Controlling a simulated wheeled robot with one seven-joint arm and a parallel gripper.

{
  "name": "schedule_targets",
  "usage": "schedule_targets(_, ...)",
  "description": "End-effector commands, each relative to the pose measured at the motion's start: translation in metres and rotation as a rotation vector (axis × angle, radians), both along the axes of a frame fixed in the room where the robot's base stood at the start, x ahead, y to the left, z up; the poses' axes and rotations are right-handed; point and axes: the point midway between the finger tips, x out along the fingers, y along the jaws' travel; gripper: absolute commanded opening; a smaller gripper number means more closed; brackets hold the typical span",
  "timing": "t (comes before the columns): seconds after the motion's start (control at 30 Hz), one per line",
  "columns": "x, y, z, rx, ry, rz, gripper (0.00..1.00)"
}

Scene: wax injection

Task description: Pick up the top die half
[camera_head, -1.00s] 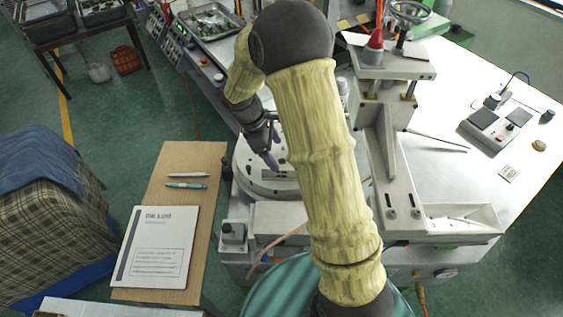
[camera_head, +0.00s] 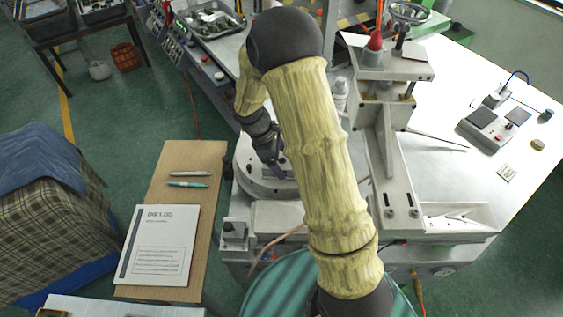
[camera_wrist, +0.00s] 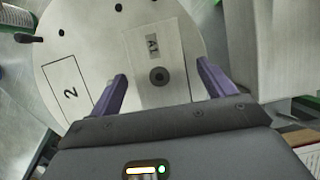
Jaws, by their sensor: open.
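The top die half (camera_wrist: 152,42) is a flat, light metal block marked A1, with a dark round hole. It lies on the round grey plate (camera_wrist: 85,45) in the wrist view. My gripper (camera_wrist: 162,70) is open, with one purple finger on each side of the block's near part. I cannot tell whether the fingers touch it. In the head view my gripper (camera_head: 281,168) is over the round plate (camera_head: 252,184), and my arm hides most of the block.
An outlined area marked 2 (camera_wrist: 69,90) is empty on the plate. The press column (camera_head: 385,150) stands close to the right of my arm. A brown board (camera_head: 160,215) with a booklet (camera_head: 158,245) and pens lies to the left.

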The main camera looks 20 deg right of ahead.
Motion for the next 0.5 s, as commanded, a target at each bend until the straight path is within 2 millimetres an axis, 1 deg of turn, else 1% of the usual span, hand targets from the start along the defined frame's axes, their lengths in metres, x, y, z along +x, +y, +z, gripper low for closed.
schedule_targets(0.5, -0.0002, 0.0002, -0.005, -0.001, 0.001, 0.001, 0.82)
